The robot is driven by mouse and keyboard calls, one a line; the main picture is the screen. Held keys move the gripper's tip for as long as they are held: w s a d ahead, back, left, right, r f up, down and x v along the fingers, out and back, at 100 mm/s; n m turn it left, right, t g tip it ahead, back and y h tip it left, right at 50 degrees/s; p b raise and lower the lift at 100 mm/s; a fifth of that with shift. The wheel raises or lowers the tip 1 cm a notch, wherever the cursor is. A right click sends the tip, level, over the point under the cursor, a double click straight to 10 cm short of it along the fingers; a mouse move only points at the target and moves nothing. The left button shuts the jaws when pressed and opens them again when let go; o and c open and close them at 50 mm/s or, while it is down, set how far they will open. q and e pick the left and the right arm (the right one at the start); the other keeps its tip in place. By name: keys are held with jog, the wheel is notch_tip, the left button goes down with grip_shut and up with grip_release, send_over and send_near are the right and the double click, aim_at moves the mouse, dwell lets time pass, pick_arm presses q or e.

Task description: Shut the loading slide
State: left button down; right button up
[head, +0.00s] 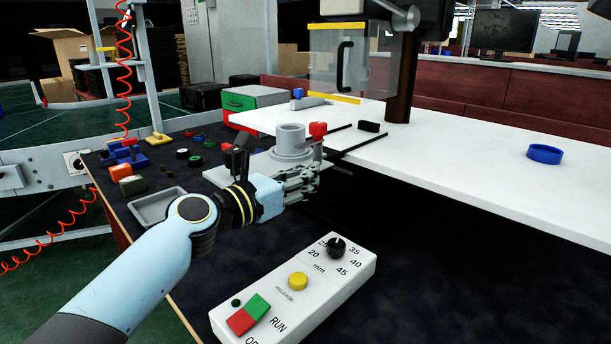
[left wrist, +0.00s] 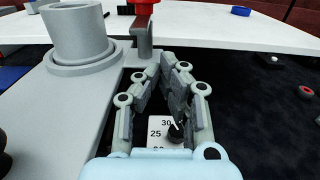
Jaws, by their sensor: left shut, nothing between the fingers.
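The loading slide is a grey plate (left wrist: 62,112) with a hollow grey cylinder (head: 290,136) on a round base. A post with a red knob (head: 318,129) stands beside the cylinder; both also show in the left wrist view, the cylinder (left wrist: 78,32) at top left. The slide sits out in front of the white table, with two dark rods (head: 362,141) running from it over the table. My left gripper (head: 314,178) is shut and empty, just in front of and below the red-knobbed post. I cannot tell whether it touches the post. My right gripper is not in view.
A white control box (head: 300,290) with a dial and buttons lies on the dark bench near my left arm. A clear guard (head: 352,65) hangs above the white table (head: 470,185). A blue ring (head: 545,154) lies there. Small parts and a grey tray (head: 157,206) lie left.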

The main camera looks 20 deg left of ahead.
aim_at(333, 164)
pick_arm(q)
jog(key=shift+w, duration=0.1)
jog(key=x, duration=0.9)
jog(key=shift+b, duration=0.4)
